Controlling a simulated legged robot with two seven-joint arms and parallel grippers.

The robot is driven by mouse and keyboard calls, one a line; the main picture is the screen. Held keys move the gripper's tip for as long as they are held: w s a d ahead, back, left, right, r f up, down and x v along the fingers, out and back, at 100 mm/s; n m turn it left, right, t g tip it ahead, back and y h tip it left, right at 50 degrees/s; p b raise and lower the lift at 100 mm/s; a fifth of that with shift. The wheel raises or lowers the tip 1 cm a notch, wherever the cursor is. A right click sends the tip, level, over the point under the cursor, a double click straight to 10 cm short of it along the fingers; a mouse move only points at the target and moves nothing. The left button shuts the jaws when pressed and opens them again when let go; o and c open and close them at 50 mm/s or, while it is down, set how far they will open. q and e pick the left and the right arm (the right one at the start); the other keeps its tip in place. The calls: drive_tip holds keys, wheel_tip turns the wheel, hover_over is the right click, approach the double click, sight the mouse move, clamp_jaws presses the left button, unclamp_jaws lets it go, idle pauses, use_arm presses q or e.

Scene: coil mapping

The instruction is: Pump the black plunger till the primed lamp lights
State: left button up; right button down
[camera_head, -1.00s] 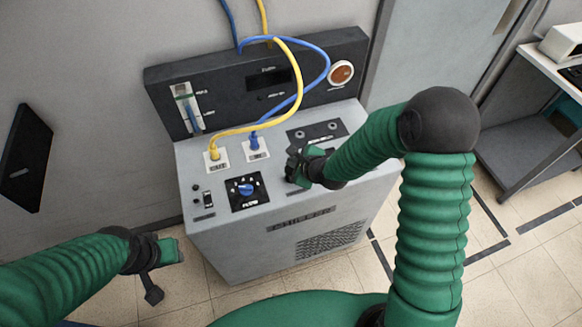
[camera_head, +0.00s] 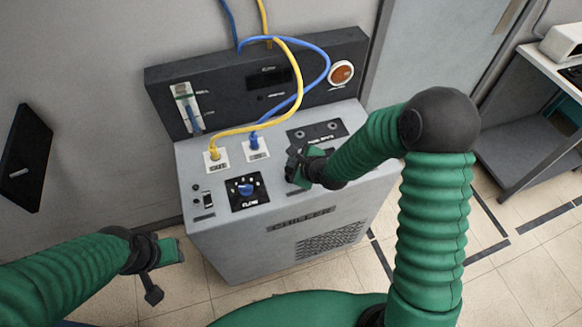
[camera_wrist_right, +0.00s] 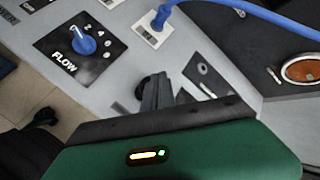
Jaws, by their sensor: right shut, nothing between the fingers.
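My right gripper (camera_head: 302,166) is over the top of the grey chiller (camera_head: 230,228), right of the flow dial. In the right wrist view its closed fingers (camera_wrist_right: 157,92) point at the chiller top with nothing between them. A dark rounded piece (camera_wrist_right: 142,86) shows beside the fingertips; it may be the black plunger, but the fingers cover much of it and I cannot tell whether they touch. A small dark spot (camera_head: 261,97) by a label on the back panel may be the primed lamp; it looks unlit. My left gripper (camera_head: 164,256) hangs left of the chiller; its jaws are unclear.
A yellow hose (camera_head: 213,153) and a blue hose (camera_head: 254,141) plug into the top and arch over the back panel. A blue flow dial (camera_head: 246,189), a level gauge (camera_head: 190,108) and a round amber piece (camera_head: 341,73) are nearby. A desk (camera_head: 540,62) stands at right.

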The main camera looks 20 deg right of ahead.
drive_tip(key=shift+f, duration=0.25)
drive_tip(key=shift+f+b, duration=1)
drive_tip(key=shift+f, duration=0.55)
idle(1.2)
drive_tip(key=shift+r, duration=0.1)
drive_tip(key=shift+r+p, duration=1.85)
drive_tip(key=shift+p, duration=0.1)
drive_tip(key=shift+r, duration=0.1)
wheel_tip(320, 180, up, 5)
drive_tip(key=p, duration=0.5)
drive_tip(key=shift+s, duration=0.1)
